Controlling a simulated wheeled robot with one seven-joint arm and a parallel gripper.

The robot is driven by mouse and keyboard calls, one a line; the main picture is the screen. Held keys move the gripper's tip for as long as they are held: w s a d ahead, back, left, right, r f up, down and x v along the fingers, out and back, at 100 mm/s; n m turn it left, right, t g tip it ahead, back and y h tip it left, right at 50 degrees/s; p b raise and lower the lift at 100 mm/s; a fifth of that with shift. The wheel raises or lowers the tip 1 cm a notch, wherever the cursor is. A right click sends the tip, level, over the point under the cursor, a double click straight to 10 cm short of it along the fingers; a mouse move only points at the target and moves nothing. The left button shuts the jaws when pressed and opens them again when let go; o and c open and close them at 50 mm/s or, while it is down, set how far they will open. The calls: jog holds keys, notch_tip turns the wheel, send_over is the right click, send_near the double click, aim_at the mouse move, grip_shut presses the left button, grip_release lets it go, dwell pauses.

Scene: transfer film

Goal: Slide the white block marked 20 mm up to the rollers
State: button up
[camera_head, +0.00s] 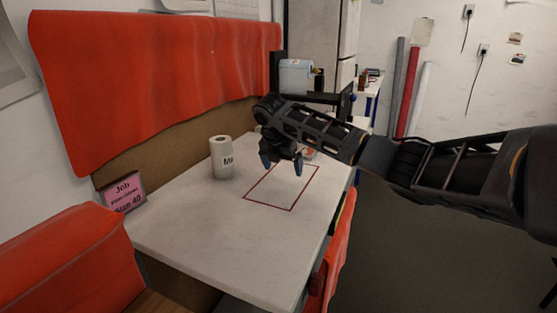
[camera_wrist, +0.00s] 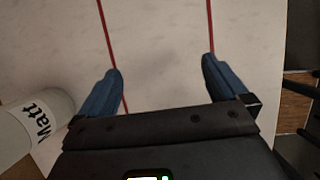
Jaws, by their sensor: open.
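I cannot make out a white block marked 20 mm in either view. A small pale and reddish thing (camera_head: 310,153) shows partly behind my gripper in the head view, too hidden to name. No rollers are clearly seen; a dark-framed machine with a light blue-grey box (camera_head: 296,77) stands at the table's far end, partly hidden by my arm. My gripper (camera_head: 282,164) is over the table by the far side of a red outlined rectangle, fingers pointing down. In the wrist view my gripper (camera_wrist: 161,66) is open, with only bare white tabletop and red lines showing between and beyond its blue fingers.
A white roll marked "Matt" (camera_head: 221,158) stands left of my gripper; it also shows in the wrist view (camera_wrist: 35,122). A pink job card (camera_head: 123,192) stands at the table's left edge. The near part of the white table (camera_head: 225,240) is clear. Red film hangs behind.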

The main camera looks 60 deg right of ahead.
jog(key=shift+v, duration=1.7)
